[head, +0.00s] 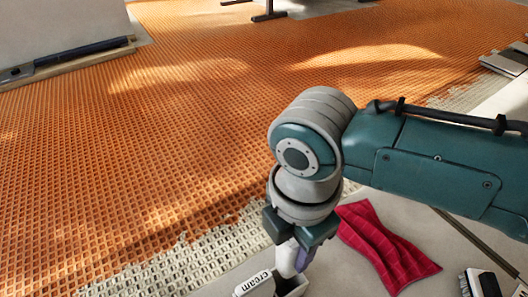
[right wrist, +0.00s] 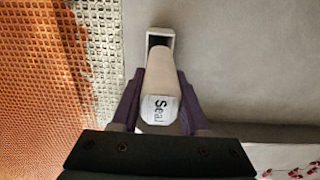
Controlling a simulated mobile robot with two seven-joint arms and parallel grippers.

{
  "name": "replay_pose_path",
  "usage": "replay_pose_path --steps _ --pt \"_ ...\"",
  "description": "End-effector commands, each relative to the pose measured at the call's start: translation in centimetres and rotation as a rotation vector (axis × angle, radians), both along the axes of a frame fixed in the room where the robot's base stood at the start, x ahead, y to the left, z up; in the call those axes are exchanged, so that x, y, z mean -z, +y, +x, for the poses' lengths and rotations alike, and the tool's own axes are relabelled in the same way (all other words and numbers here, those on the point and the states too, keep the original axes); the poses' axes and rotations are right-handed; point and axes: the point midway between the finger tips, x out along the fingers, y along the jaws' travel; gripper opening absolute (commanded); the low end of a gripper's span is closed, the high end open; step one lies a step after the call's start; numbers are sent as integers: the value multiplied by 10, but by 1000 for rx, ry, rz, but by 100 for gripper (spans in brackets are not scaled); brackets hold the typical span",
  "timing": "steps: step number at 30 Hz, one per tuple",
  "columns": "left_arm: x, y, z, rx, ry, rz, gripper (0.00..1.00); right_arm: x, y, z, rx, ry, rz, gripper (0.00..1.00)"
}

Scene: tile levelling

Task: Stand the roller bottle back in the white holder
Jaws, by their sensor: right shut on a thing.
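My right gripper (head: 292,250) points down at the bottom of the head view. It is shut on the white roller bottle (head: 286,258). In the right wrist view the bottle (right wrist: 160,92) sits between the purple fingers, with its "Seal" end facing the camera. The white holder (right wrist: 171,41) shows just past the bottle's far end, with a dark opening. In the head view the holder (head: 296,290) is directly below the gripper, cut by the lower edge. I cannot tell whether the bottle's lower end is inside it. My left gripper is out of view.
A white piece marked "cream" (head: 253,284) is left of the holder. A red cloth (head: 382,246) lies to the right, with a brush (head: 480,283) beyond it. Orange matting (head: 150,140) covers the left floor. Bare grey floor surrounds the holder's right side.

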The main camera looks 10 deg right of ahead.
Motion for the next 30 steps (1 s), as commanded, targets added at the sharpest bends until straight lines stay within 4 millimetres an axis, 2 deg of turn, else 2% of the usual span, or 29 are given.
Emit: replay_pose_path --steps 1,6,13,19,28,29,30 --pt "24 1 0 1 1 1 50 26 1 0 0 0 0 0" --pt "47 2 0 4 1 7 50 54 1 0 0 -1 0 0" --pt "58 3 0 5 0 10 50 67 0 0 0 -1 0 0" --pt "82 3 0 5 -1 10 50 98 0 0 -1 0 0 0" --pt "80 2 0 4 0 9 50 97 0 0 -1 -1 0 0" --pt "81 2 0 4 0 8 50 98 0 0 -1 -1 0 46" --pt "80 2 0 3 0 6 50 98 0 0 0 -1 0 50"
